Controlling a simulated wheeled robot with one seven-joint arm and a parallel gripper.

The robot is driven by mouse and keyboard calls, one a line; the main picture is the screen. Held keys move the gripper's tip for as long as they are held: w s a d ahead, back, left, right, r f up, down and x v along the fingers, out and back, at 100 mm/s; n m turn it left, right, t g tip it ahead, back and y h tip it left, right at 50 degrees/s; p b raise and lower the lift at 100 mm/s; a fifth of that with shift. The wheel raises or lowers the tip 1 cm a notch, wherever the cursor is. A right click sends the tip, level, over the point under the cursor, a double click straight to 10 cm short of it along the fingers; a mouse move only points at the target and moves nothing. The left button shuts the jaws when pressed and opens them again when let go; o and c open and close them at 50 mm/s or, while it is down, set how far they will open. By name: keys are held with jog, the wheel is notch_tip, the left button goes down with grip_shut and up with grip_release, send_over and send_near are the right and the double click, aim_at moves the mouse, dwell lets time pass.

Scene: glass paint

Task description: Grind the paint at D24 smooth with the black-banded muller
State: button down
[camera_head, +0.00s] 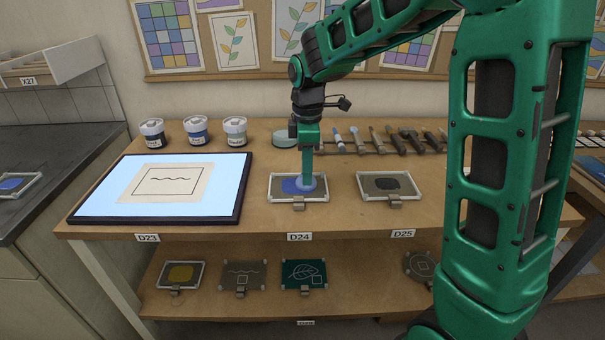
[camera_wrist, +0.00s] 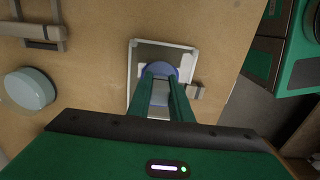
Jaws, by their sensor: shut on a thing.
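A glass grinding slab (camera_head: 283,197) in a pale frame lies on the bench above the label D24 (camera_head: 300,237), with blue paint (camera_head: 290,186) spread on it. My gripper (camera_head: 307,172) points down over the slab and is shut on a muller (camera_head: 306,187), whose pale blue foot rests at or just above the paint. The wrist view shows my gripper (camera_wrist: 162,98) over the round muller foot (camera_wrist: 162,70) and the slab (camera_wrist: 150,50). The fingers hide the muller's handle, so I cannot see its band colour.
A lit panel (camera_head: 120,208) with a drawing lies left at D23. A slab with dark paint (camera_head: 371,196) lies right at D25. Behind stand several paint jars (camera_head: 196,131), a pale round disc (camera_head: 285,140) and a rack of tools (camera_head: 385,152). Bare wood separates the two slabs.

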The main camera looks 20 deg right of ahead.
aim_at(296, 189)
jog(key=shift+w+a, duration=0.35)
jog(key=shift+w, duration=0.45)
jog(key=shift+w+a, duration=0.2)
jog(key=shift+a, duration=0.8)
jog(key=shift+s+a, duration=0.4)
jog(key=shift+a, duration=0.3)
jog(key=shift+s+d+f, duration=0.15)
jog(key=shift+s+d, duration=0.05)
jog(key=shift+s, duration=0.25)
jog(key=shift+s+d+f, duration=0.1)
jog(key=shift+s+d, duration=0.1)
jog(key=shift+s, duration=0.2)
jog(key=shift+s+d, duration=0.2)
jog(key=shift+d, duration=0.35)
jog(key=shift+s+d, duration=0.2)
jog(key=shift+d, duration=0.3)
jog(key=shift+w+d+r, duration=0.1)
jog(key=shift+w+d, duration=0.45)
jog(key=shift+d, duration=0.15)
